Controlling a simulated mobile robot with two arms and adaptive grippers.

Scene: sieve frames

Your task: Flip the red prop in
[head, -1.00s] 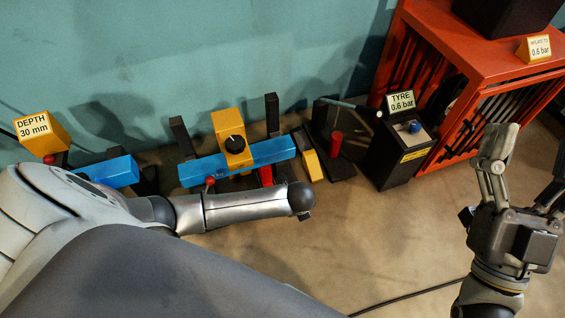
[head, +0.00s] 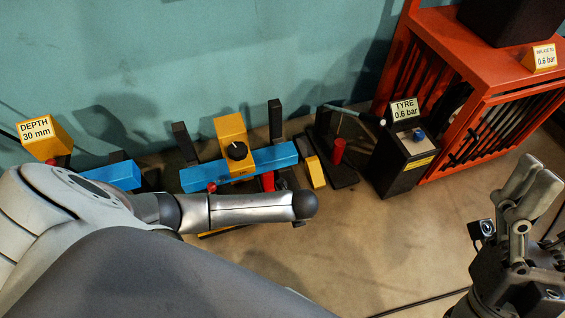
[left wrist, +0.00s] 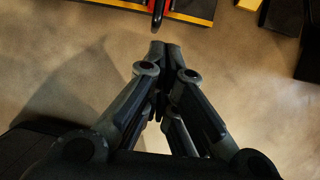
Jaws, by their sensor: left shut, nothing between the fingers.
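A red piece (head: 267,182) shows under the right part of a blue beam (head: 195,179), just behind my left forearm; its lower part is hidden. A red knob (head: 211,187) sits at the beam's front. I cannot tell which is the red prop. In the head view my left forearm hides most of that area. My right gripper (head: 530,185) is raised at the right, far from the beam.
A yellow block with a black dial (head: 229,127) stands at the beam. A black stand with a red cylinder (head: 338,150), a black tyre box (head: 398,178) and an orange rack (head: 453,150) are to the right. A depth sign (head: 36,130) is at left.

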